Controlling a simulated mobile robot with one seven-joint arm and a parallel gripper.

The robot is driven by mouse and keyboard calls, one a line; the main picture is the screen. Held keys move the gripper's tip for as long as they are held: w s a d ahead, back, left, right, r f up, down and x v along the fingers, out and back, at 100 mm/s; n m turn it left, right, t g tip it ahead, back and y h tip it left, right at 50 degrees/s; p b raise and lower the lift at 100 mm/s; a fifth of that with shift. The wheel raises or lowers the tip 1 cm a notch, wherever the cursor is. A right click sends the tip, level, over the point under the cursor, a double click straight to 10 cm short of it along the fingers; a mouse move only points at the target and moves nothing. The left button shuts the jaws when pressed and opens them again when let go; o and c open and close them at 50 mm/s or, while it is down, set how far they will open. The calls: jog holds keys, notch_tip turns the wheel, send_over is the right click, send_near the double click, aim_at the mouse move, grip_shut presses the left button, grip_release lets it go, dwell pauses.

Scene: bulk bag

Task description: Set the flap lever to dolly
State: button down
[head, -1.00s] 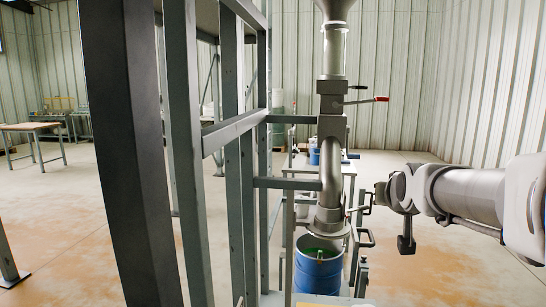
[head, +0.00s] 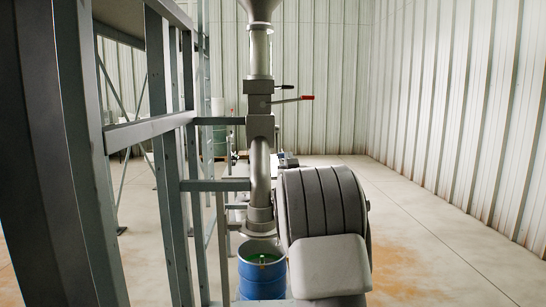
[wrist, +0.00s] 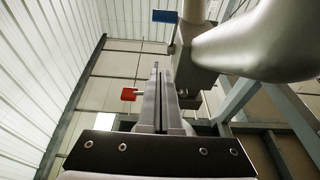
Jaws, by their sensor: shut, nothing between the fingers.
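A vertical grey chute pipe (head: 260,60) carries a boxy valve body (head: 258,100) in the head view. A lever with a red grip (head: 307,97) sticks out to the right from it, roughly level. A shorter black-tipped lever (head: 285,87) sits just above. No label tells which is the flap lever. In the wrist view a red grip (wrist: 128,94) shows left of my gripper (wrist: 157,68), apart from the fingers in the picture. My gripper is shut and empty, its fingers pointing up the picture. In the head view my arm hides it.
A blue drum (head: 262,272) stands open under the chute outlet. A grey steel frame (head: 165,130) fills the left side, with crossbars reaching the pipe. A small blue plate (wrist: 165,16) shows at the top of the wrist view. Floor on the right is clear.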

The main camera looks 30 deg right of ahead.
jog(key=shift+w, duration=0.1)
dwell(0.3)
jog(key=w+d+f+p, duration=0.1)
jog(key=w+d, duration=0.4)
jog(key=w, duration=0.5)
jog(key=shift+w+p, duration=0.15)
jog(key=shift+p, duration=0.5)
jog(key=shift+f, duration=0.1)
jog(key=shift+w+d+f, duration=0.1)
jog(key=shift+w+f, duration=0.05)
jog(key=shift+w, duration=0.05)
jog(key=shift+w+f, duration=0.1)
jog(key=shift+f, duration=0.05)
